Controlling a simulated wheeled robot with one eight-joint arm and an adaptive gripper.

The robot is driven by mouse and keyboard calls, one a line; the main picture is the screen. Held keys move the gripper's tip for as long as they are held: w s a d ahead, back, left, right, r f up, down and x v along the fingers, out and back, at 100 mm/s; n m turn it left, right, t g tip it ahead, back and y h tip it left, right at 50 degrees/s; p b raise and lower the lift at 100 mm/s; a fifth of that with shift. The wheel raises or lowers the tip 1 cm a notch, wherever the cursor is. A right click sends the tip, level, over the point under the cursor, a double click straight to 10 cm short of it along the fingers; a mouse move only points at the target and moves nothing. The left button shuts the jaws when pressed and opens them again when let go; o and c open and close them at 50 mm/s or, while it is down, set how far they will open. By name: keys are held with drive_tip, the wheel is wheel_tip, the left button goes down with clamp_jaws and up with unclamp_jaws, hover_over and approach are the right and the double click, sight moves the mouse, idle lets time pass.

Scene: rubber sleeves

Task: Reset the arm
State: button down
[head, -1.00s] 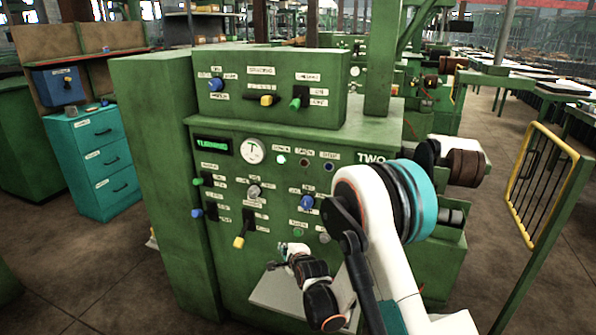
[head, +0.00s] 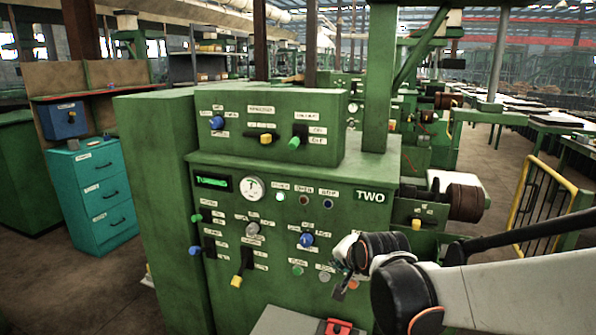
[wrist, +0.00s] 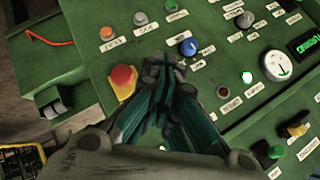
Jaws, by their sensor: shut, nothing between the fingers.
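My gripper (head: 343,262) is in front of the lower right part of the green machine's panel (head: 270,285) in the head view, near a row of small round buttons. In the wrist view my gripper (wrist: 166,66) has its dark and teal fingers drawn together, with nothing between them. My arm comes in from the right edge of the head view, with its dark joint at lower right. The gripper hides part of the panel. Whether it touches the panel I cannot tell.
A blue knob (head: 306,240) and a yellow-handled switch (head: 237,280) stick out of the panel. A red button (wrist: 122,78) is just left of my fingers. A grey tray (head: 285,322) is below. A yellow-edged guard (head: 540,200) stands right; a teal cabinet (head: 95,190) stands left.

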drive_tip(key=s+d+n+g+h, duration=0.1)
drive_tip(key=s+d+n, duration=0.3)
drive_tip(key=s, duration=0.9)
drive_tip(key=s+d+r+n+g+h, duration=0.1)
drive_tip(key=s+d+n, duration=0.3)
drive_tip(key=s, duration=1)
drive_tip(key=shift+d+r+g, duration=0.15)
drive_tip(key=shift+d+g, duration=0.25)
drive_tip(key=shift+d, duration=0.45)
drive_tip(key=shift+s, duration=0.1)
idle(0.7)
